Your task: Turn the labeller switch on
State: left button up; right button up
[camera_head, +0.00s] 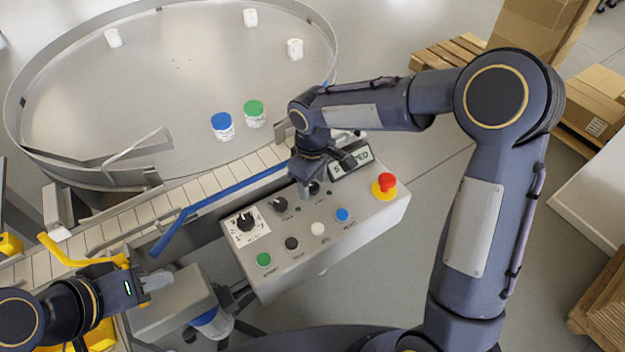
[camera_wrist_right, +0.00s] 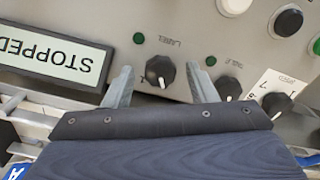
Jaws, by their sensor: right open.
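The labeller switch is a black rotary knob (camera_wrist_right: 160,71) on the grey control panel (camera_head: 365,215), beside the word LABEL and a small green lamp (camera_wrist_right: 139,38). Its white mark points toward the bottom of the wrist view. My right gripper (camera_wrist_right: 161,72) is open, with one finger on each side of this knob; contact cannot be told. In the head view the right gripper (camera_head: 309,190) is over the panel and partly hides the knob. My left gripper (camera_head: 158,281) is at lower left, away from the panel; its jaw opening is unclear.
The display (camera_wrist_right: 52,52) reads STOPPED. A second knob (camera_wrist_right: 228,88) and a speed dial (camera_head: 246,222) are close by. The panel also has a red emergency button (camera_head: 384,186) and several push buttons. A conveyor (camera_head: 205,187) and round table (camera_head: 170,80) with jars lie behind.

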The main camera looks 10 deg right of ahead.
jog(key=c, duration=1)
jog(key=shift+o, duration=0.2)
